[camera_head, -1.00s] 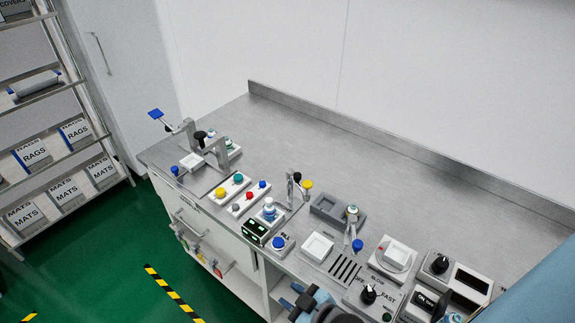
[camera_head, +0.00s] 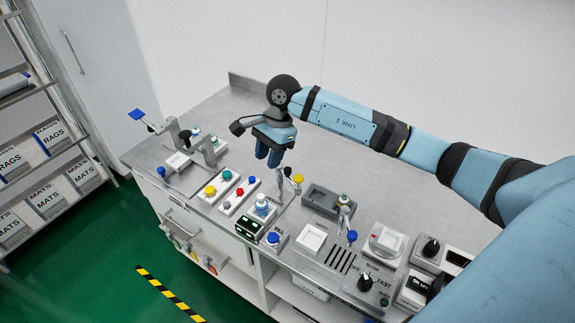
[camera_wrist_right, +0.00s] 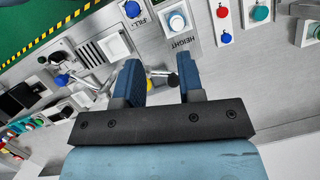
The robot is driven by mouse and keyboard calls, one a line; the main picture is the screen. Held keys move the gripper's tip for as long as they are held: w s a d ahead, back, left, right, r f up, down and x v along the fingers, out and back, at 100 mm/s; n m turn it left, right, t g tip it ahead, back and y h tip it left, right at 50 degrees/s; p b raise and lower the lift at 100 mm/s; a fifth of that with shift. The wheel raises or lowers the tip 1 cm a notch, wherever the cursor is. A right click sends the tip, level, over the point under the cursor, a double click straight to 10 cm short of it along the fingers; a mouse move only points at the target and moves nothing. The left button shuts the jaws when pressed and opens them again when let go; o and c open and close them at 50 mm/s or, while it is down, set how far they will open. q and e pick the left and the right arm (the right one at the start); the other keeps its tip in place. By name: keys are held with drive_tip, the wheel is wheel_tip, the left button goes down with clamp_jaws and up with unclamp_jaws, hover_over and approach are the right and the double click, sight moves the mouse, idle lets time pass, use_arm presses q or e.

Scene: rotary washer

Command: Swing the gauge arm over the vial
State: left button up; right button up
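In the right wrist view the vial (camera_wrist_right: 177,20) sits by a "HEIGHT" label. My right gripper (camera_head: 268,157) is open above and slightly behind this post. In the wrist view the lever (camera_wrist_right: 163,76) shows between its blue fingers (camera_wrist_right: 160,78), partly hidden; contact cannot be told. My left gripper is not in view.
A blue fill button (camera_head: 273,238) stands in front of the vial. A panel with red and blue buttons (camera_head: 240,191) lies left. A grey tray (camera_head: 324,201) and a blue-tipped lever (camera_head: 352,236) stand right. The counter behind is clear.

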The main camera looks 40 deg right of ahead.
sight(287, 169)
drive_tip(key=w+d+r+h, duration=0.2)
drive_tip(key=d+r+h, duration=0.2)
drive_tip(key=d, duration=0.3)
drive_tip(key=shift+n, duration=0.3)
wheel_tip(287, 169, down, 13)
drive_tip(key=p, duration=0.3)
drive_tip(key=shift+r, duration=0.15)
drive_tip(key=shift+f+p, duration=0.35)
drive_tip(key=shift+f, duration=0.25)
drive_tip(key=shift+w, duration=0.1)
clamp_jaws()
